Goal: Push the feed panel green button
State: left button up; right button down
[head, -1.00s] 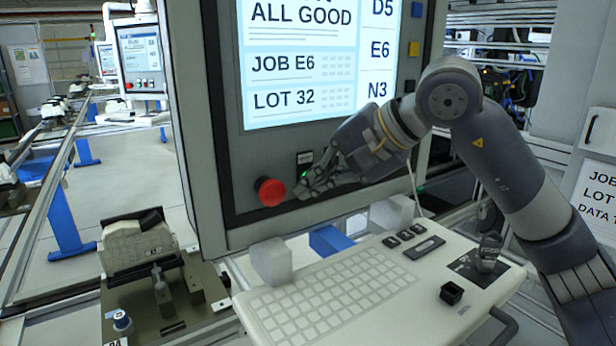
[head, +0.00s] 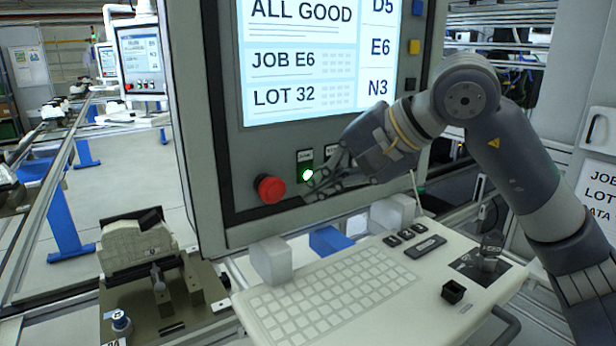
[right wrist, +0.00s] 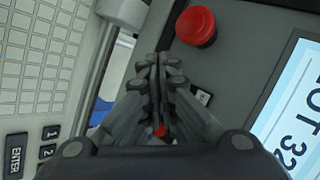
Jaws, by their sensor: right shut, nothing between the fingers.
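The feed panel (head: 228,222) stands upright with a large lit screen. Its green button (head: 308,175) glows brightly under a small label, to the right of a red mushroom button (head: 270,190). My right gripper (head: 312,194) is shut and empty, with its fingertips just below and to the right of the green button. I cannot tell whether they touch the panel face. In the right wrist view the shut fingers (right wrist: 158,62) point toward the panel, with the red button beyond them to the right; the green button is hidden there. My left gripper is not in view.
A keyboard shelf (head: 335,290) juts out below the panel, with a white block (head: 271,262) and a blue block (head: 330,240) behind it. A fixture with a pale part (head: 138,245) stands at the left. A paper sign (head: 600,192) is at the right.

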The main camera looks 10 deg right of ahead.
jog(key=shift+s+d+b, duration=0.3)
jog(key=shift+s+b, duration=0.05)
jog(key=shift+s, duration=0.4)
jog(key=shift+s+d+b, duration=0.25)
jog(key=shift+s+b, duration=0.05)
jog(key=shift+s, duration=0.5)
jog(key=shift+s+d+b, duration=0.3)
jog(key=shift+s+b, duration=0.05)
jog(key=shift+s, duration=0.4)
